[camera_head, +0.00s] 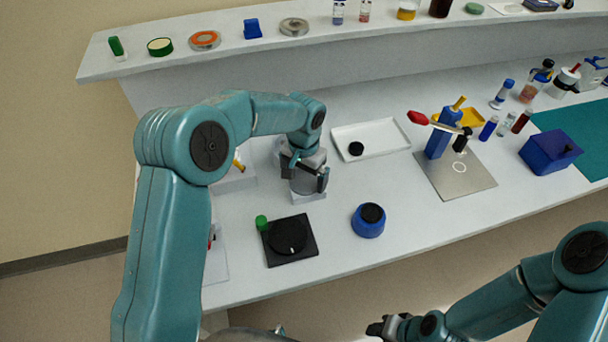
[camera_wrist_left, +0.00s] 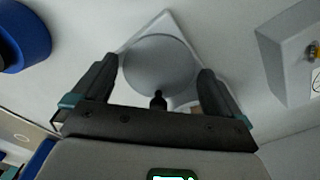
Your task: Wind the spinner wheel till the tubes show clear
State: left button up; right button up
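A grey round-topped device on a pale square base (camera_head: 310,198) stands under my left gripper (camera_head: 306,174). In the left wrist view its grey round top (camera_wrist_left: 158,62) lies between the open, empty fingers (camera_wrist_left: 157,88), with a small black knob below it. I cannot tell whether the fingers touch it. A black square plate with a black disc (camera_head: 288,237) and a green knob (camera_head: 261,222) is nearer the front edge. A blue post with a red-knobbed crank arm (camera_head: 437,143) stands on a metal plate. Several small tubes (camera_head: 488,128) stand to its right. My right gripper (camera_head: 388,328) is off the table's front, its fingers unclear.
A blue round pot with a black top (camera_head: 368,222) stands near the front edge. A white tray (camera_head: 385,150) holds a small black disc. A dark blue box (camera_head: 550,150) is at the right. A raised shelf (camera_head: 350,40) with small items runs along the back.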

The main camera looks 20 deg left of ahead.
aim_at(304, 182)
pick_arm(q)
jog(key=shift+r, duration=0.2)
notch_tip(304, 182, up, 16)
jog(key=shift+b, duration=0.4)
jog(key=shift+s, duration=0.1)
